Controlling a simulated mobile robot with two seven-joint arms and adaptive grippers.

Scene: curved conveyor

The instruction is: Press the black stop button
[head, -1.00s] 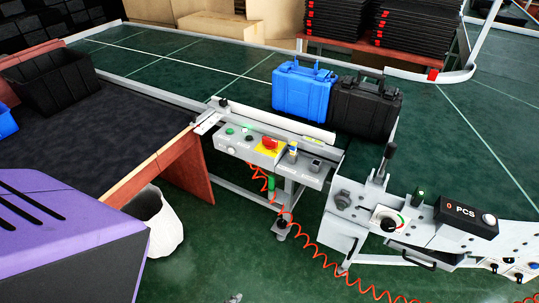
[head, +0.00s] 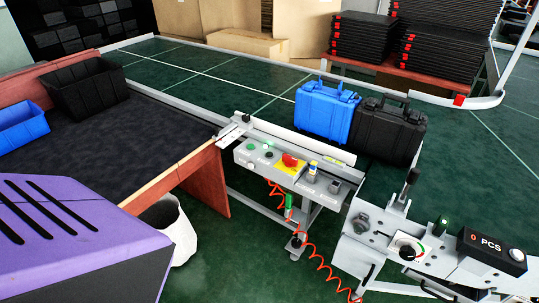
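The grey control panel (head: 290,173) sits on the side of the curved conveyor, right of the picture's middle. It carries small green and dark round buttons at its left end. Neither of my grippers is in view, and nothing covers the panel.
A blue case (head: 325,110) and a black case (head: 386,130) stand on the green conveyor belt (head: 215,75). A dark table (head: 120,140) with bins is left. A purple housing (head: 75,235) fills the lower left. A counter station (head: 440,250) stands lower right, with an orange coiled hose nearby.

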